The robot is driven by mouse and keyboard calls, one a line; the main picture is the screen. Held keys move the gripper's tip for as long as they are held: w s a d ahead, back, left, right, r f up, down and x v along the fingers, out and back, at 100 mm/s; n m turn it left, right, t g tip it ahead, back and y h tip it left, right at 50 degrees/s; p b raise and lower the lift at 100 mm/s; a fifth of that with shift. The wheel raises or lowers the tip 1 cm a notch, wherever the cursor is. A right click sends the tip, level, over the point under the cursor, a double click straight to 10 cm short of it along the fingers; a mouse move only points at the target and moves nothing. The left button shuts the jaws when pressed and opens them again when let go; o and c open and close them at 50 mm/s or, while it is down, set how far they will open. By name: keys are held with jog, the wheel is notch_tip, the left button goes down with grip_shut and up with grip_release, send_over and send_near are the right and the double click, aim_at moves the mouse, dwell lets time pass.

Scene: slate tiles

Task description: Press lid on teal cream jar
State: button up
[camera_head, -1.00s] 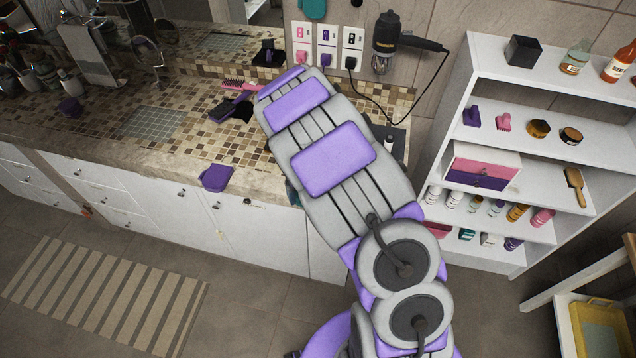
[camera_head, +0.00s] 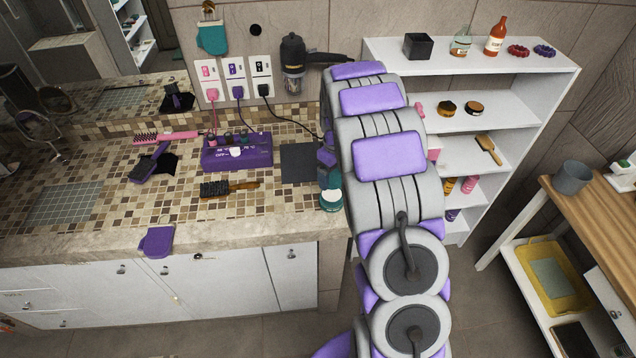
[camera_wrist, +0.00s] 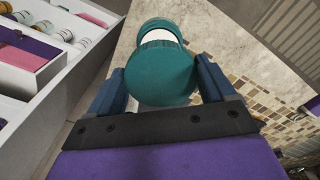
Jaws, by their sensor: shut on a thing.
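My gripper (camera_head: 328,180) points down at the counter's right end, partly hidden behind my arm. In the wrist view its dark blue fingers (camera_wrist: 163,85) are shut on the round teal lid (camera_wrist: 168,72), one finger on each side. The teal cream jar (camera_wrist: 158,24) shows just beyond the lid, with a white band between them. The lid hides much of the jar, and I cannot tell whether the two touch. In the head view the teal and white jar (camera_head: 331,202) is just below my fingers, near the counter's front edge.
The tiled counter (camera_head: 290,205) holds a purple box (camera_head: 237,152), a dark square mat (camera_head: 299,163) and a brush (camera_head: 228,187) left of my gripper. A hair dryer (camera_head: 293,65) hangs on the wall behind. A white shelf (camera_head: 500,60) stands right.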

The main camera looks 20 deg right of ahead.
aim_at(333, 195)
jog(key=shift+d+f, duration=0.1)
jog(key=shift+d, duration=0.3)
jog(key=shift+a+f+b, duration=0.35)
jog(key=shift+a+f, duration=0.05)
jog(key=shift+f, duration=0.3)
jog(key=shift+a+f+b, duration=0.1)
jog(key=shift+f+b, duration=0.2)
jog(key=shift+f, duration=0.45)
jog(key=shift+d+f, duration=0.15)
jog(key=shift+f, duration=0.6)
jog(key=shift+d+f, duration=0.15)
jog(key=shift+f, duration=0.6)
jog(key=shift+a+f, duration=0.1)
jog(key=shift+a, duration=0.1)
jog(key=shift+s, duration=0.1)
jog(key=shift+f+p, duration=0.1)
jog(key=shift+p, duration=0.35)
